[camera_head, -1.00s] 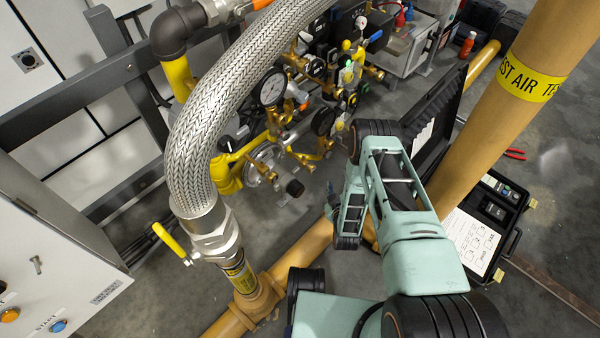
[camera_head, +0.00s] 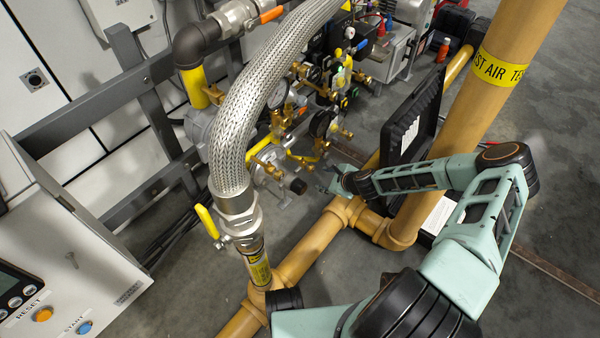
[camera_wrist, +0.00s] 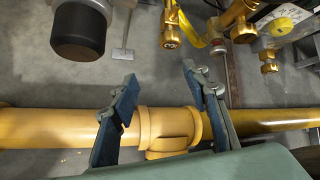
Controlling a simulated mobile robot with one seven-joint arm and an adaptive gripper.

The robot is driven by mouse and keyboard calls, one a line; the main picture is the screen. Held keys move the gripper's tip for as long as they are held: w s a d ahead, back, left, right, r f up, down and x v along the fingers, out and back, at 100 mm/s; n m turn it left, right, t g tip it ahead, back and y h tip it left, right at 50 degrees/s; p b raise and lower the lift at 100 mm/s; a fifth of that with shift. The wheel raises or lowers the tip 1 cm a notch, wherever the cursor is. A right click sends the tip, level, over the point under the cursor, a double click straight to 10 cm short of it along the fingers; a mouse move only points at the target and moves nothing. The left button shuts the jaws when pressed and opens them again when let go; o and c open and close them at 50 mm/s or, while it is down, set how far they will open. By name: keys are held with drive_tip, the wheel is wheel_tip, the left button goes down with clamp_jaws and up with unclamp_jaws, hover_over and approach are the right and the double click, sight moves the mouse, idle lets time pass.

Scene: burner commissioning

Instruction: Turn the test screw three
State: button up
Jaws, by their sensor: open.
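My gripper (camera_wrist: 159,76) is open and empty in the wrist view, with its two dark blue fingers spread apart above the yellow pipe. In the head view my gripper (camera_head: 335,181) is small and dark, just right of the lower valve train. Several brass test fittings show there, one of them a brass fitting (camera_head: 324,146) above the gripper. The wrist view shows a brass fitting (camera_wrist: 170,38) beyond the fingertips and another brass fitting (camera_wrist: 269,68) at the upper right. No number is readable, so I cannot tell which is test screw three. The fingers touch none of them.
A black round cap (camera_wrist: 79,32) is at the upper left of the wrist view. A yellow pipe (camera_head: 312,243) crosses below the valve train. A braided hose (camera_head: 240,120) arches at its left. A thick upright pipe (camera_head: 470,120) and an open black case (camera_head: 412,125) stand right.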

sight(311, 170)
drive_tip(key=w+a+f+m+b, duration=0.1)
drive_tip(key=w, duration=0.1)
drive_tip(key=w+a+f+b, duration=0.1)
drive_tip(key=w, duration=0.2)
drive_tip(key=w+a+f+m+b, duration=0.1)
drive_tip(key=w+b, duration=0.1)
drive_tip(key=shift+w+a+f+m+y, duration=0.25)
drive_tip(key=shift+w+m+y, duration=0.05)
drive_tip(key=shift+y, duration=0.1)
drive_tip(key=c, duration=1.2)
drive_tip(key=shift+o, duration=0.2)
drive_tip(key=shift+s+a+f+n+t+h, duration=0.15)
drive_tip(key=shift+n+t+h, duration=0.2)
drive_tip(key=shift+t, duration=0.25)
drive_tip(key=shift+s+a+n+t+h, duration=0.1)
drive_tip(key=shift+n+t+h, duration=0.25)
drive_tip(key=shift+t, duration=0.25)
drive_tip(key=shift+f+n+t+h, duration=0.1)
drive_tip(key=shift+n+t+h, duration=0.75)
drive_tip(key=shift+t, duration=0.45)
